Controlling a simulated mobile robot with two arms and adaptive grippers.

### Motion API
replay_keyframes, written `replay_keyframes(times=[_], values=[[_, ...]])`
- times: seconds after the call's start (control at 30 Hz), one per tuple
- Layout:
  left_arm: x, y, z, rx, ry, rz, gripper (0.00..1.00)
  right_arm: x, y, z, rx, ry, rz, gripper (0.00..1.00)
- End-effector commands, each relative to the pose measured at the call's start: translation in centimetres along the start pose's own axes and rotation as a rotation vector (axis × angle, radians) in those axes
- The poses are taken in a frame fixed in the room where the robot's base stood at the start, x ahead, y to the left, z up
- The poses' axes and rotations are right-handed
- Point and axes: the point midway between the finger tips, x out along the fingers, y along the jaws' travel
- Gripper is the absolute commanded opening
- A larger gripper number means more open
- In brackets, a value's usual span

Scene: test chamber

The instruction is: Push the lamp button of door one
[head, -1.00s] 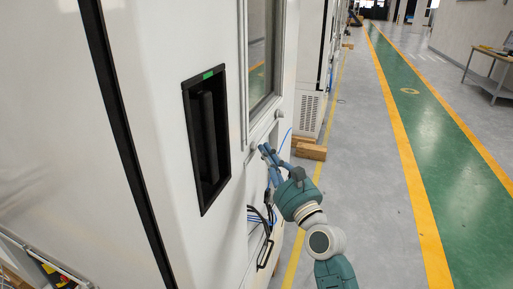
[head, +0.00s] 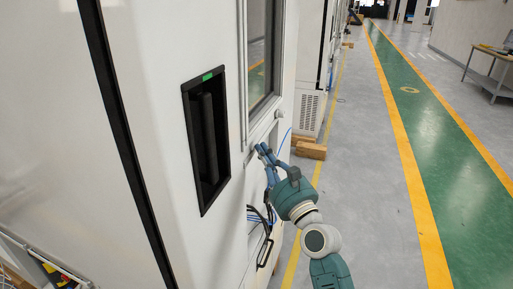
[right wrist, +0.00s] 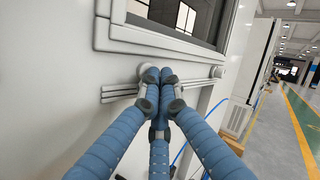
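The white door (head: 160,130) fills the left of the head view, with a black recessed handle (head: 207,140) and a green label above it. Below its window are two pale round knobs; I cannot tell which is the lamp button. The right knob (right wrist: 217,71) is clear of the fingers in the right wrist view. The left knob (right wrist: 147,70) is partly hidden behind the fingertips. My right gripper (head: 260,148) has its blue fingers together and empty, and it also shows in the right wrist view (right wrist: 160,76). Its tips are at the left knob; contact is unclear. My left gripper is out of view.
The door's window (head: 262,50) is above the fingertips. Blue and black cables (head: 262,214) hang at the cabinet below the gripper. Wooden blocks (head: 311,150) lie on the floor beyond.

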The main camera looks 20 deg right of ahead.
Motion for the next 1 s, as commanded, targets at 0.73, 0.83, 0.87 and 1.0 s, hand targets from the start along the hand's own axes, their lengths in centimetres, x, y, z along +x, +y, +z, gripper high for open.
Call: replay_keyframes(times=[0.73, 0.83, 0.87, 1.0], values=[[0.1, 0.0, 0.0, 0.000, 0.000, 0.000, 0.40, -2.0, -1.7, -0.9, -0.002, 0.002, 0.001, 0.00], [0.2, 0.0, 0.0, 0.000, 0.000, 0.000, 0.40, -2.6, -2.3, -1.1, -0.002, 0.001, 0.002, 0.00], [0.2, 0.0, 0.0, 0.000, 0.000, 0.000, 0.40, -2.9, -2.5, -1.1, -0.003, 0.001, 0.003, 0.00], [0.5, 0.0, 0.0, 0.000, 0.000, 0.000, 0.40, -3.9, -3.5, -1.6, -0.003, 0.001, 0.001, 0.00]])
